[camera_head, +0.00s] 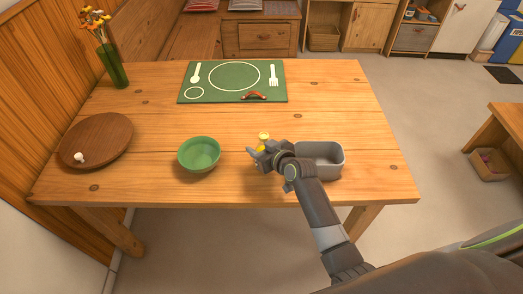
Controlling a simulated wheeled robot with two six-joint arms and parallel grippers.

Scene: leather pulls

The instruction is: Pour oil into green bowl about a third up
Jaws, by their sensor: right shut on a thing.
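The green bowl (199,153) stands upright on the wooden table, left of centre near the front edge. Its inside looks plain green, with no oil that I can make out. My right gripper (262,153) is right of the bowl and apart from it. It is shut on a small yellow thing, probably the oil bottle (264,137), whose top shows above the fingers. The rest of the bottle is hidden behind the gripper. I cannot tell whether it touches the table. My left gripper is not in view.
A grey bin (334,159) stands right beside my right wrist. A round brown board (97,140) with a small white thing lies at the left. A green placemat (232,97) and a vase of flowers (114,66) are at the back. Table between bowl and placemat is clear.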

